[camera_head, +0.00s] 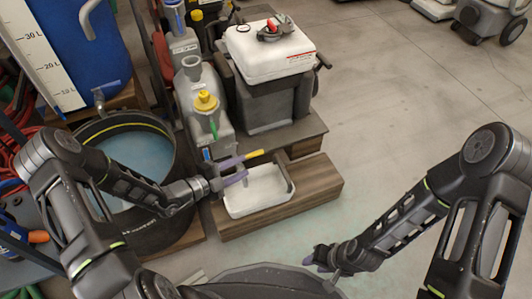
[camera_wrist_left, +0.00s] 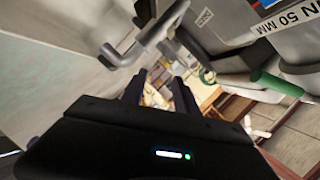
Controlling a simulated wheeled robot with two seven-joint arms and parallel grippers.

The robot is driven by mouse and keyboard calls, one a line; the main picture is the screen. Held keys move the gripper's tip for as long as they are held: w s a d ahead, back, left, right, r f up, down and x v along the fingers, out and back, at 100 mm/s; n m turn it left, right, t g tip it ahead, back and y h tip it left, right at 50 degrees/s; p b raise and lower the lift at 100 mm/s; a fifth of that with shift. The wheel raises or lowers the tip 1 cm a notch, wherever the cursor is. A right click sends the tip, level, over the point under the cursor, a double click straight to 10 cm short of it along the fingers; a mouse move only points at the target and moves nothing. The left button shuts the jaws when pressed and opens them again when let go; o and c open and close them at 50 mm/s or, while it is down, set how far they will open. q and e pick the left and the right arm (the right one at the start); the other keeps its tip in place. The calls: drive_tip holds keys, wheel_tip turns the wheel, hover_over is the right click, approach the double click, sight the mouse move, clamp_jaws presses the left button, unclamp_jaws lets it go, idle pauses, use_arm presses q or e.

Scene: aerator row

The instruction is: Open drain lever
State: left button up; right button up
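A lever-like bar with a yellow end (camera_head: 253,154) shows just above the white tray, beside my left gripper. A green handle (camera_head: 213,127) sits on the front of the grey tank (camera_head: 190,98); it also shows at the right of the left wrist view (camera_wrist_left: 275,82). I cannot tell for sure which is the drain lever. My left gripper (camera_head: 235,170) is over the tray's left side with its fingers apart; contact with the yellow-ended bar is unclear. Its fingers (camera_wrist_left: 160,95) show apart in the wrist view. My right gripper (camera_head: 322,258) is low at centre right, away from the tank; its opening is unclear.
The white tray (camera_head: 262,208) sits on a wooden step (camera_head: 318,184) below the tank. A round dark tub (camera_head: 150,135) of water stands to the left. A white-topped unit (camera_head: 270,55) stands behind.

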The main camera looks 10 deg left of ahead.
sight(255, 153)
use_arm(q)
drive_tip(key=shift+w+a+r+n+t, duration=0.2)
drive_tip(key=shift+w+a+n+t, duration=0.2)
drive_tip(key=shift+w+a+n, duration=0.2)
drive_tip(key=shift+w+d+f+b, duration=0.25)
drive_tip(key=shift+w+d+b, duration=0.1)
drive_tip(key=shift+d, duration=0.1)
drive_tip(key=b+x, duration=0.2)
drive_tip(key=x, duration=0.4)
drive_tip(key=shift+w+d, duration=0.2)
drive_tip(key=shift+c, duration=0.4)
clamp_jaws()
